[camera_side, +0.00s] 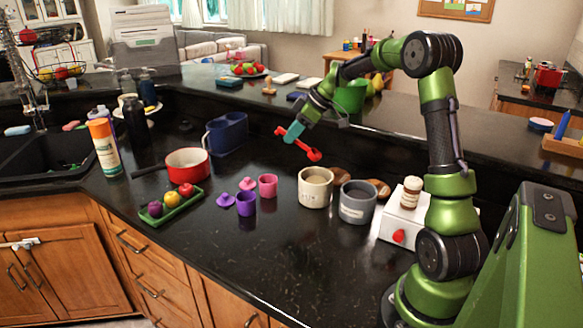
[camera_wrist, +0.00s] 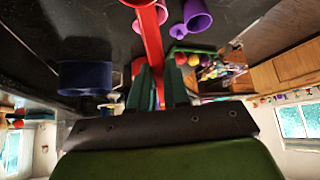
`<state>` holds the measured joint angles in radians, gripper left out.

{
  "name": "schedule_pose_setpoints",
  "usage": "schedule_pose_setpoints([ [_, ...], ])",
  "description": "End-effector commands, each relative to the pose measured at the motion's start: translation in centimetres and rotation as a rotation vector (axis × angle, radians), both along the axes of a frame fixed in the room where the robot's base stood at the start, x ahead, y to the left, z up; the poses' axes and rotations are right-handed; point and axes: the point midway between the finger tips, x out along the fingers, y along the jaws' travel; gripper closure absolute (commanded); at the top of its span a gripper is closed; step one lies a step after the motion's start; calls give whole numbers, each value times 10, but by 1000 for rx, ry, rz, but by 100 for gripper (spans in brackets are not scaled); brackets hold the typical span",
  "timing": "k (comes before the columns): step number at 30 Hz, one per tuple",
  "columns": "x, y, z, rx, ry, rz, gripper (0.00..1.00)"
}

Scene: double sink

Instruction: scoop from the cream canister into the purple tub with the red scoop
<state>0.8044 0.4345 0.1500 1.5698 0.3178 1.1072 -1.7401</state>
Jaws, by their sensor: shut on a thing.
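My gripper (camera_side: 291,133) is shut on the red scoop (camera_side: 305,149) and holds it in the air behind the canisters. The scoop's bowl end points right and down, above and behind the cream canister (camera_side: 315,190), apart from it. The canister's contents are not visible.
A grey canister (camera_side: 357,203) stands right of the cream one. A red pot (camera_side: 188,166) and blue caddy (camera_side: 226,133) stand left.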

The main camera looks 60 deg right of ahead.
Motion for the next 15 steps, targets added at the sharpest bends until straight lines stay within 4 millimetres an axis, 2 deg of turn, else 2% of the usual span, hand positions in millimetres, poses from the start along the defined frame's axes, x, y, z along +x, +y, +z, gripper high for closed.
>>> schedule_pose_setpoints([
  [15, 0, 0, -26, 1, 1, -2, 100],
])
